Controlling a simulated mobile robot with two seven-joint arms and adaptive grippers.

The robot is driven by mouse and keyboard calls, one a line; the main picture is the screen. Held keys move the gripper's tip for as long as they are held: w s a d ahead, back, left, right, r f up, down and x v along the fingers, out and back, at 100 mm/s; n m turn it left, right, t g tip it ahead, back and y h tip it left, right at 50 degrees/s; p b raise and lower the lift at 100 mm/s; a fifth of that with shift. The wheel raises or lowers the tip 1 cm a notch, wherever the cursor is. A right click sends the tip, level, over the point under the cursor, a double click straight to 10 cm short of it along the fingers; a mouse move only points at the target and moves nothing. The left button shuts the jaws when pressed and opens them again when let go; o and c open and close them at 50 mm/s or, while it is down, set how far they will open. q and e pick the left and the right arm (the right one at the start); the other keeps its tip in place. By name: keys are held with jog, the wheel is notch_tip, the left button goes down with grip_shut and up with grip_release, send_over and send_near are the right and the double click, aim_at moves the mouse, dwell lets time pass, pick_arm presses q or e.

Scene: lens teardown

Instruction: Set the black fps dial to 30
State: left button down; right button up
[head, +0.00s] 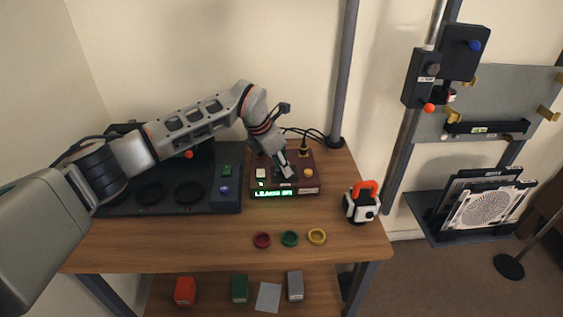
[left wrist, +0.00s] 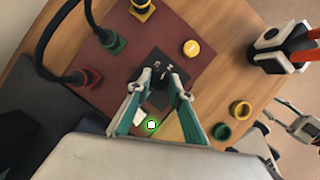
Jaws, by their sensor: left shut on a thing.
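The dark red control box (head: 308,186) stands at the back of the wooden table, with a lit green display (head: 273,193) whose text is too small to read surely. My left gripper (head: 287,169) reaches down onto the box from above. In the left wrist view, its teal-sided fingers (left wrist: 160,84) close in around the black dial (left wrist: 158,66) on the box top. The gripper is shut on the dial; the dial's pointer and marks cannot be read. A pale, gripper-like part, seemingly my right gripper (left wrist: 302,126), shows at the right edge of that view.
A yellow button (left wrist: 190,47) and cable sockets are on the box near the dial. A black tray (head: 120,206) lies left of it. Red, green and yellow rings (head: 317,237) lie in front. A white device with an orange handle (head: 362,206) stands at the right.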

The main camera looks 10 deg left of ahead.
pick_arm(q)
jog(key=shift+d+r+n+t+p, duration=0.1)
jog(key=shift+r+n+t+p, duration=0.25)
jog(key=shift+n+p, duration=0.55)
jog(key=n+y+p, duration=0.1)
jog(key=n+p, duration=0.1)
jog(key=n, duration=0.1)
jog(key=shift+d+f+n+t+y, duration=0.1)
jog(key=shift+f+n+t+y, duration=0.05)
jog(key=shift+n+t+y, duration=0.2)
jog(key=shift+f+n+y+p, duration=0.1)
jog(key=shift+n+y+p, duration=0.25)
jog(key=shift+n, duration=0.5)
jog(key=n+y, duration=0.1)
jog(key=n, duration=0.1)
jog(key=shift+d+n, duration=0.1)
jog(key=shift+n, duration=0.3)
jog(key=n+y, duration=0.1)
jog(key=n, duration=0.3)
jog(key=shift+d+f+y+b, duration=0.1)
jog(key=shift+y+b, duration=0.25)
jog(key=shift+y, duration=0.05)
jog(key=shift+n, duration=0.4)
